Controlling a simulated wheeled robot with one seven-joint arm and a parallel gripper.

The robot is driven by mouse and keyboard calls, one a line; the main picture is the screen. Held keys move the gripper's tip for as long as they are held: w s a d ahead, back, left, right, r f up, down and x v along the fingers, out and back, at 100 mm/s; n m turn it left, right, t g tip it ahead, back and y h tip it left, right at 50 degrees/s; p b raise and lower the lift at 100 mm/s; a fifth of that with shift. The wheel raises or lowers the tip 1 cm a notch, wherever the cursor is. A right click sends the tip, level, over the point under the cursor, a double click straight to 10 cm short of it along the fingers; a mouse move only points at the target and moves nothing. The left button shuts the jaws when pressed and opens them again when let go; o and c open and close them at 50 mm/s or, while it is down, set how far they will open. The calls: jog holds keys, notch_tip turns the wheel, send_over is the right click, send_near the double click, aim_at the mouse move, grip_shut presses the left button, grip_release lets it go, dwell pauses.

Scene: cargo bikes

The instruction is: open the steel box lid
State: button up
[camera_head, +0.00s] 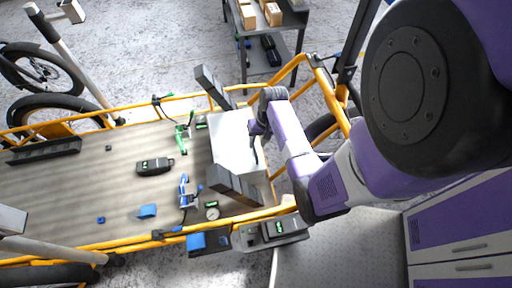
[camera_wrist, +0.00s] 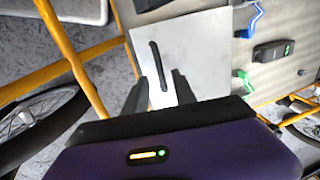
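The steel box (camera_head: 228,150) is a pale grey box at the right end of the cargo bike's wooden bed, with its lid down. In the wrist view its flat lid (camera_wrist: 196,50) carries a long dark bar-like handle (camera_wrist: 157,62). My gripper (camera_head: 255,152) is over the lid's right part in the head view. In the wrist view my gripper (camera_wrist: 160,77) has its two dark fingers apart, one on each side of the handle's near end. I cannot tell whether they touch the lid. My arm hides part of the box's right side.
Dark upright blocks (camera_head: 213,87) and (camera_head: 233,186) flank the box. Green clamps (camera_head: 184,131), blue clamps (camera_head: 184,190), a dark meter (camera_head: 155,166) and a gauge (camera_head: 212,213) lie beside it. Yellow rails (camera_head: 150,243) edge the bed. A shelf (camera_head: 270,70) stands behind.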

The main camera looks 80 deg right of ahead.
aim_at(255, 150)
jog(key=shift+w+a+f+b, duration=0.1)
jog(key=shift+w+f+b, duration=0.05)
jog(key=shift+f, duration=0.75)
jog(key=shift+w+a+f+b, duration=0.1)
jog(key=shift+w+f+b, duration=0.05)
jog(key=shift+f, duration=0.7)
grip_shut()
